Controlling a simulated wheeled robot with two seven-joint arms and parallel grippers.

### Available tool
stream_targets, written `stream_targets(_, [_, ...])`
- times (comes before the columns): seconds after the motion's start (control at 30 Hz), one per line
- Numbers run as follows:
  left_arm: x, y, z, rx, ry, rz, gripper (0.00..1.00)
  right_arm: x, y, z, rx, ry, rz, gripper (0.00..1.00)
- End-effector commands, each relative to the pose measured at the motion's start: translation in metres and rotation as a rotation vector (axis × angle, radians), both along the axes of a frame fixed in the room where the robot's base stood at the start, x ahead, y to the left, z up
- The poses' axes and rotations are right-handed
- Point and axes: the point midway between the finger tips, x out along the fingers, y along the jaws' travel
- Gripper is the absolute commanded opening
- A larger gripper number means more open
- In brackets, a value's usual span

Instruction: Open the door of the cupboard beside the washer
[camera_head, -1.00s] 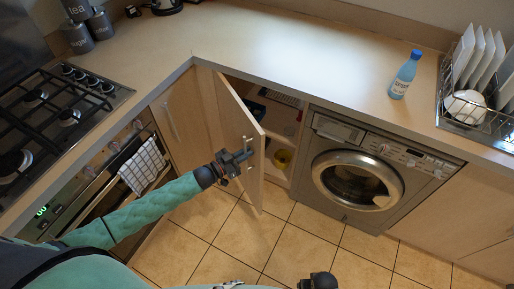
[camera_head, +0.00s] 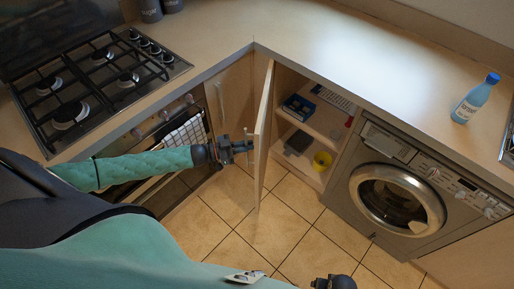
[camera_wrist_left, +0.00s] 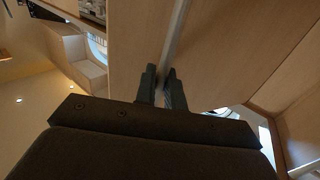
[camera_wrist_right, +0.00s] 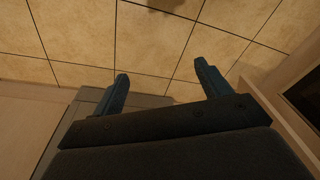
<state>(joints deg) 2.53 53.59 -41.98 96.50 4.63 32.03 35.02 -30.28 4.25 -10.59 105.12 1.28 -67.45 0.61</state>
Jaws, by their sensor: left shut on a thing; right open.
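The cupboard door (camera_head: 263,135) stands swung well out from its frame, seen nearly edge-on in the head view. My left gripper (camera_head: 246,147) is at the left, outer face of the door, shut on the door's bar handle. In the left wrist view the fingers (camera_wrist_left: 165,85) close around the pale handle (camera_wrist_left: 177,35). My right gripper (camera_wrist_right: 162,85) is open and empty above the tiled floor.
An oven with a hanging striped towel (camera_head: 187,135) stands left of the door, under a gas hob (camera_head: 95,85). The worktop (camera_head: 300,45) runs above the cupboard and washer, with a blue bottle (camera_head: 475,98) on it. Tiled floor (camera_head: 285,215) is clear before the cupboard.

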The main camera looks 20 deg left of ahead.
Motion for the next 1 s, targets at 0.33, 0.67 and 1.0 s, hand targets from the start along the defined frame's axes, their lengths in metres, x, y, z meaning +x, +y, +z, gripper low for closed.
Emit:
stream_targets(0.33, [-0.002, 0.030, 0.000, 0.003, 0.000, 0.003, 0.00, -0.001, 0.000, 0.014, 0.000, 0.000, 0.002, 0.77])
stream_targets(0.67, [-0.002, 0.032, 0.000, 0.002, -0.001, 0.003, 0.00, -0.004, -0.001, 0.013, 0.000, 0.004, 0.002, 0.77])
stream_targets(1.0, [-0.003, 0.031, 0.000, 0.001, -0.002, 0.002, 0.25, 0.009, -0.001, 0.016, -0.001, -0.013, 0.002, 0.77])
